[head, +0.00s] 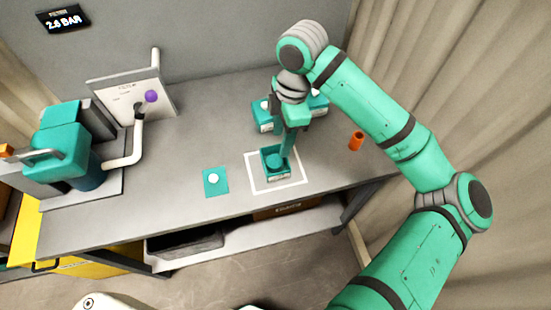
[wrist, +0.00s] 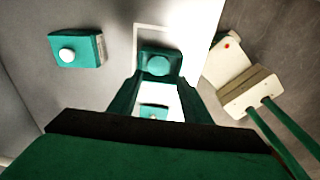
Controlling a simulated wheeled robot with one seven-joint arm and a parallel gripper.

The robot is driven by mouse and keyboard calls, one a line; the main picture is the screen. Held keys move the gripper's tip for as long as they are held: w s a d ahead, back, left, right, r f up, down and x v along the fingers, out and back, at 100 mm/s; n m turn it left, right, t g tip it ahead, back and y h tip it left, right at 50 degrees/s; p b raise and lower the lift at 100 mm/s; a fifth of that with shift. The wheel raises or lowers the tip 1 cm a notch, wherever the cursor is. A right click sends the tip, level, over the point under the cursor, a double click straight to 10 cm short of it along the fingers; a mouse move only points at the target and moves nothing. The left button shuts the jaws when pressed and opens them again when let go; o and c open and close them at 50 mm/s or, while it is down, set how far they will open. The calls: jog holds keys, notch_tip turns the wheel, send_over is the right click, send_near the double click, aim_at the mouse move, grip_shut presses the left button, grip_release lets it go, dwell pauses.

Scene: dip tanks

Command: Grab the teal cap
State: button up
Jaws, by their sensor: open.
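The teal cap (head: 275,160) looks like the round teal disc in a small square teal holder (head: 278,178), inside a white square outline on the bench. In the wrist view the disc (wrist: 159,65) shows just beyond the fingertips. My gripper (head: 285,149) points down close above the holder and partly covers it. In the wrist view its fingers (wrist: 162,92) are spread with nothing visibly held. I cannot tell whether they touch the holder. A small teal piece with a pale dot (wrist: 153,111) shows between the fingers, apart from the disc.
An orange cylinder (head: 356,141) is at right. A teal machine (head: 62,155) and white panel (head: 128,95) stand left.

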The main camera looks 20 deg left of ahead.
aim_at(275, 161)
jog(key=f, duration=0.3)
jog(key=a+f, duration=0.1)
jog(key=f, duration=0.5)
jog(key=shift+s+a+f, duration=0.3)
jog(key=shift+s+f, duration=0.05)
jog(key=shift+s, duration=0.05)
jog(key=c, duration=0.7)
